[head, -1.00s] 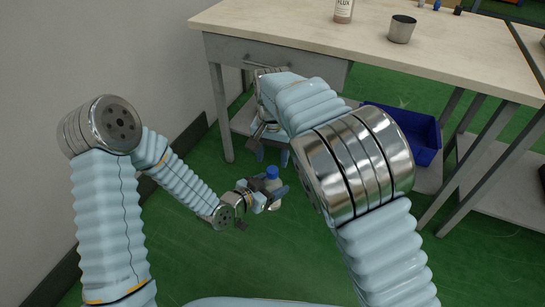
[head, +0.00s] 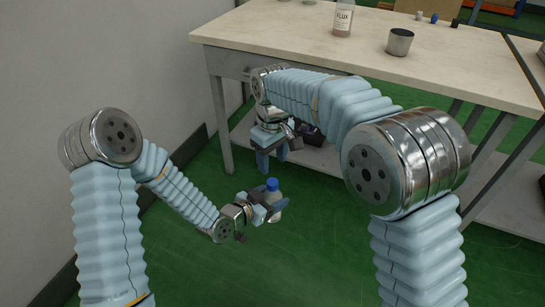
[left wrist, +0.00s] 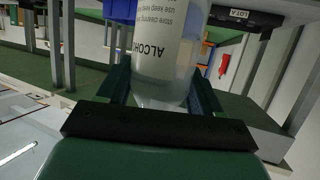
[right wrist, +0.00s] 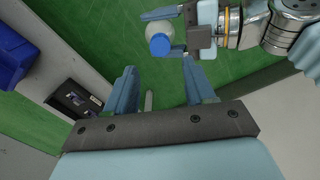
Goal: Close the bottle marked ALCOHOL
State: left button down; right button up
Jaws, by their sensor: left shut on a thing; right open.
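The bottle marked ALCOHOL (left wrist: 168,50) is held between the fingers of my left gripper (left wrist: 163,92); its label appears upside down in the left wrist view. In the head view the bottle (head: 275,200) stands about upright in my left gripper (head: 268,207), above the floor. A blue cap (head: 272,184) sits on its top; I cannot tell how tight it is. The cap also shows in the right wrist view (right wrist: 160,44). My right gripper (head: 274,164) is open and empty, pointing down, a little above and beyond the bottle in the head view, apart from the cap.
A workbench (head: 290,35) stands behind, with a FLUX bottle (head: 343,18) and a metal cup (head: 399,42) on top. A blue bin (right wrist: 12,45) and a dark box (right wrist: 75,98) are on its lower shelf. A wall is on the left. The green floor around the bottle is clear.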

aim_at(272, 181)
notch_tip(272, 181, down, 8)
jog(key=shift+f, duration=0.1)
dwell(0.4)
grip_shut()
jog(key=shift+o, duration=0.4)
grip_release()
jog(key=shift+r, duration=0.2)
jog(key=shift+r, duration=2.15)
